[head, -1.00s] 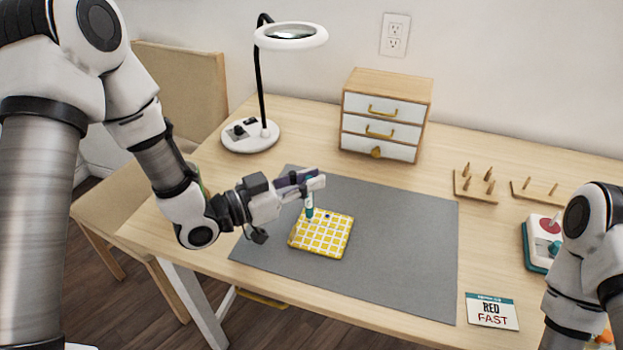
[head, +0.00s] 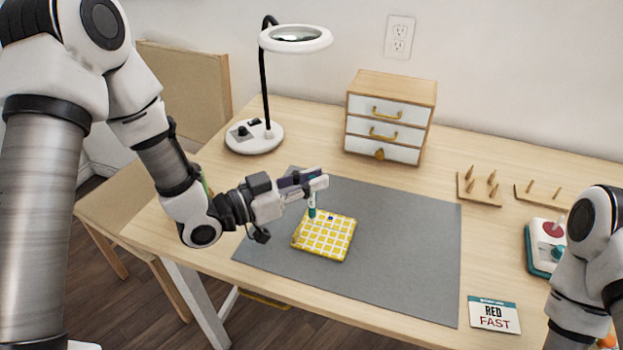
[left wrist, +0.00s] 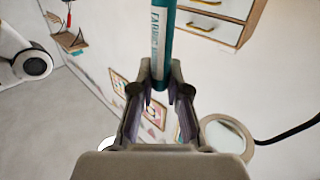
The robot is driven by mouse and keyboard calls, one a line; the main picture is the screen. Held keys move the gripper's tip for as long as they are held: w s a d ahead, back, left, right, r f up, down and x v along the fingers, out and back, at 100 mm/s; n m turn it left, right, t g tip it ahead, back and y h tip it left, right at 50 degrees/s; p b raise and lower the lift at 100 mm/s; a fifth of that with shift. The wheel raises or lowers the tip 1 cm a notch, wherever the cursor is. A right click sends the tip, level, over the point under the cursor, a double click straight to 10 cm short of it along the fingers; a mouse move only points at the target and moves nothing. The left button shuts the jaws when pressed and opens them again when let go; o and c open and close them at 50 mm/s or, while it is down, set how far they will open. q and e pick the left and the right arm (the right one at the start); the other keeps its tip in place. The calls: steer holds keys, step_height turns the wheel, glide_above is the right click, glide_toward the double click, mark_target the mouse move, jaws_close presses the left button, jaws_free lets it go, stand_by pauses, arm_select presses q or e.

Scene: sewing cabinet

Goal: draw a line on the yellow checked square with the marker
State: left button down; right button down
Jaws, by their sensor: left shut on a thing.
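The yellow checked square (head: 322,240) lies on the grey mat (head: 405,255) in the head view. My left gripper (head: 316,183) is shut on the teal and white marker (head: 312,207) and holds it roughly upright over the square's upper left part. I cannot tell whether the marker's tip touches the cloth. A small dark blue spot shows near the square's top edge. In the left wrist view the marker (left wrist: 161,45), with "FABRIC" lettering, stands between the fingertips. My right gripper is out of view; only its arm shows at the right edge.
A white magnifier lamp (head: 255,138) stands at the back left and a small drawer cabinet (head: 388,118) behind the mat. Pegged wooden boards (head: 480,188), a teal and white device (head: 545,245) and a "RED FAST" card (head: 493,315) lie right. The mat's right part is clear.

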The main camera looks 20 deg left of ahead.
arm_select(q)
steer(key=shift+r+p, duration=1.85)
steer(key=shift+r, duration=0.5)
steer(key=shift+f, duration=0.1)
